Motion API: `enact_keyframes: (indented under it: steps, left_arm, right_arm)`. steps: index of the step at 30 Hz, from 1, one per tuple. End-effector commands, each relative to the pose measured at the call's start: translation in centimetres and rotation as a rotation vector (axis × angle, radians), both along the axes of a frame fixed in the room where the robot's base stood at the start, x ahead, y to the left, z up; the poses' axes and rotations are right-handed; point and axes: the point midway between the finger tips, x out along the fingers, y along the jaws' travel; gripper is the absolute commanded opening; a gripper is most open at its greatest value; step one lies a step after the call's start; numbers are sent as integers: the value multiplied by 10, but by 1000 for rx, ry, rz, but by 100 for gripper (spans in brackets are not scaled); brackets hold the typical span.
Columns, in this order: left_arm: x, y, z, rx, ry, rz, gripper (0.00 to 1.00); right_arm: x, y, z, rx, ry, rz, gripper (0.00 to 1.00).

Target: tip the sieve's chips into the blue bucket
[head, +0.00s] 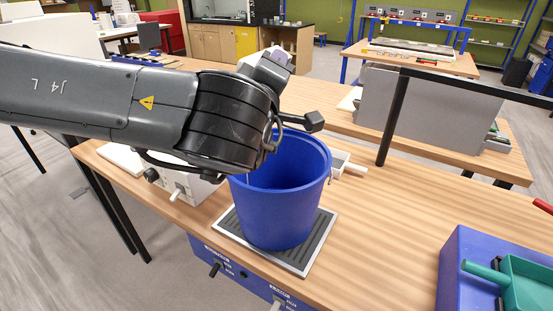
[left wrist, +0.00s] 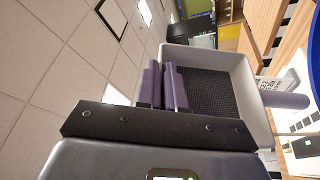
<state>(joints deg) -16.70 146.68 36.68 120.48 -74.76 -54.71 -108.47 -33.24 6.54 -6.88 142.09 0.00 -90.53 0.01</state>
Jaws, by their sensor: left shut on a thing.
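The blue bucket (head: 280,200) stands upright on a dark ribbed mat with a pale frame (head: 325,222) on the wooden bench. My left gripper (head: 275,62) is raised above and behind the bucket, with its wrist partly in front of the bucket's upper left. In the left wrist view its lilac fingers (left wrist: 163,85) are shut on one wall of the white sieve (left wrist: 253,80). The sieve has a dark mesh and a lilac handle and looks tilted. I make out no chips on the mesh. In the head view only a pale bit of the sieve (head: 247,64) shows. My right gripper is out of view.
A white piece with a handle (head: 345,165) lies right of the bucket. A white box with knobs (head: 182,184) stands left of it. A blue bin (head: 457,262) with a teal piece (head: 525,282) is at lower right. A grey panel (head: 425,110) stands behind. The right-centre bench is clear.

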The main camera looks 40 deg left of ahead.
Motion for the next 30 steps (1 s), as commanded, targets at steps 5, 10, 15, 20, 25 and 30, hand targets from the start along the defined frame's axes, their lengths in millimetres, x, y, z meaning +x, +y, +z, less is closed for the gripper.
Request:
enact_keyframes:
  steps: [5,10,15,20,25,30]
  left_arm:
    - [0,0,1,0,-1,0,0]
    - [0,-1,-1,10,1,0,0]
    - [0,-5,-4,58,7,-1,0]
    - [1,-10,-7,108,14,-1,0]
    - [1,-12,-8,135,19,0,0]
    - [1,-12,-7,139,19,0,0]
  right_arm:
    - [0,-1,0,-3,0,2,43]
    - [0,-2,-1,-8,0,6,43]
    - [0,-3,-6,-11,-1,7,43]
    - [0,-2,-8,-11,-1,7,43]
    - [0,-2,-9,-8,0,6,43]
    - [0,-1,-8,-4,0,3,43]
